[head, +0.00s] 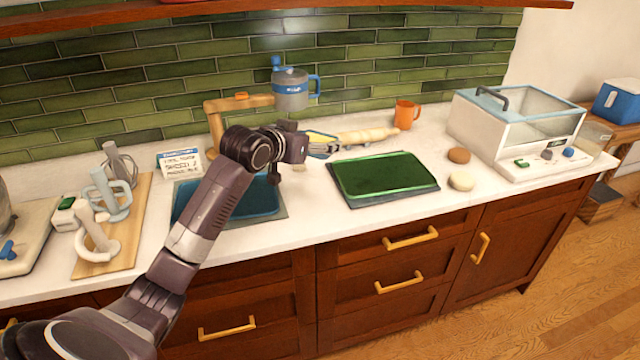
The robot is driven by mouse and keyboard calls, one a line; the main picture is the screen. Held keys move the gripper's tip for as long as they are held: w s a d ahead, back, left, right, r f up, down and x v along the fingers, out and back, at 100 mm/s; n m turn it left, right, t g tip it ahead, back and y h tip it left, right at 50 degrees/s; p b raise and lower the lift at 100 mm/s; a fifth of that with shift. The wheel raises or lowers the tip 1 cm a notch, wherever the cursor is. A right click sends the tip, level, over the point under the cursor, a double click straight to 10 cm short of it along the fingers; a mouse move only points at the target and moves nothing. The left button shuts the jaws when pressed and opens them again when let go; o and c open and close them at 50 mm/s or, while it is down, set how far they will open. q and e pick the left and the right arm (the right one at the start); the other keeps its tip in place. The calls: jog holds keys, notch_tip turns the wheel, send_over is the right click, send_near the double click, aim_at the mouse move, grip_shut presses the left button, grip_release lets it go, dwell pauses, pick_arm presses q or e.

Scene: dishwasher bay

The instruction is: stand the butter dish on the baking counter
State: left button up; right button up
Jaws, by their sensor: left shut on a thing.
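My left gripper (297,148) is over the middle of the white counter (320,215), by the rear edge of the dark green mat. It is shut on a small yellow and light-blue thing (322,141), which looks like the butter dish. The gripper hides part of the dish, and its fingertips are hard to make out. I cannot tell whether the dish touches the counter. My right gripper is not in view.
A rolling pin (366,136) lies right beside the dish. The green tray (385,175), two round lumps and a glass-lidded appliance (530,130) are to the right. A blue-lidded grey jug (291,92) shows behind the wrist. The front counter strip is clear.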

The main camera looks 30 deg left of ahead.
pick_arm(q)
jog(key=shift+w+a+r, duration=0.3)
jog(key=shift+w+r, duration=0.1)
jog(key=shift+r, duration=0.35)
jog(key=shift+w+a+f, duration=0.1)
jog(key=shift+f, duration=0.05)
jog(key=p, duration=0.2)
send_over(315, 204)
notch_tip(315, 204, down, 14)
jog(key=shift+w+f, duration=0.1)
jog(key=shift+f, duration=0.15)
notch_tip(315, 204, down, 5)
jog(key=shift+p, duration=0.4)
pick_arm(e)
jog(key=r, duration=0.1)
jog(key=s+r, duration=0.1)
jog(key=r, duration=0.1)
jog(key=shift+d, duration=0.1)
pick_arm(q)
jog(key=shift+f, duration=0.1)
jog(key=o, duration=1.5)
jog(key=shift+f, duration=0.1)
jog(key=shift+o, duration=0.2)
